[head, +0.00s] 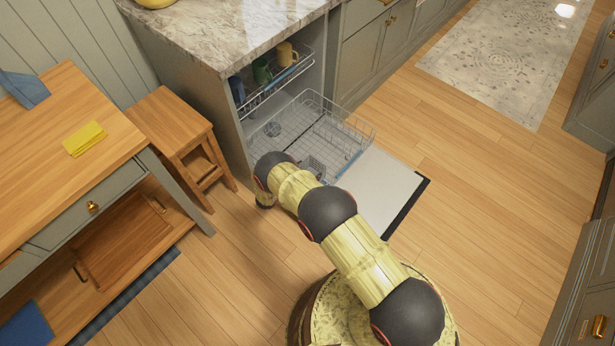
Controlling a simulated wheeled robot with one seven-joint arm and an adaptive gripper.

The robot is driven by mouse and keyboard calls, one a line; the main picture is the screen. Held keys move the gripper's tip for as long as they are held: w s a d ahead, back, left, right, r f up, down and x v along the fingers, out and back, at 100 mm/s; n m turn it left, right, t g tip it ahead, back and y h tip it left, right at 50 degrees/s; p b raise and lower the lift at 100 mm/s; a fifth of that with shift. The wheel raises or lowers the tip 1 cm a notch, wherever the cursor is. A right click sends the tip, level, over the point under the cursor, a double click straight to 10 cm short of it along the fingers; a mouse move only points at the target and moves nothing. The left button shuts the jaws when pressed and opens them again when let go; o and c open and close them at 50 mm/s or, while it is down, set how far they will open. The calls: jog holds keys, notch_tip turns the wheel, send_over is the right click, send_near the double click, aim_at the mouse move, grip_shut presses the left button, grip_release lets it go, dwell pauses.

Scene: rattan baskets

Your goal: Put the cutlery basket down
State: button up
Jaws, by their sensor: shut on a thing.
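A small grey box-like thing (312,166), which looks like the cutlery basket, shows just beyond my arm, over the lower dishwasher rack (349,151). My arm covers its near side. I cannot tell whether it rests on the rack's floor or is held above it. My arm reaches from the bottom right up to the left front of the rack. My gripper is hidden behind or under the arm links, so its fingers and their contact with the basket do not show.
The dishwasher door (385,190) lies open and flat. Mugs stand in the upper rack (272,82). A wooden stool (168,117) and a table (62,150) with a yellow cloth (84,139) stand to the left. The floor (480,180) at right is clear.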

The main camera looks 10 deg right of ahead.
jog(key=shift+a+f+b, duration=0.15)
jog(key=shift+f+b, duration=0.45)
jog(key=shift+f, duration=1.05)
jog(key=shift+s+f, duration=0.1)
jog(key=shift+f, duration=0.05)
jog(key=o, duration=1.3)
jog(key=shift+o, duration=0.4)
jog(key=shift+s+a+r, duration=0.1)
jog(key=shift+a+r, duration=0.1)
jog(key=shift+r, duration=0.05)
jog(key=p+v, duration=0.3)
jog(key=v, duration=0.8)
jog(key=shift+s+p, duration=0.15)
jog(key=shift+p, duration=0.2)
jog(key=shift+a+r, duration=0.1)
jog(key=shift+a, duration=0.05)
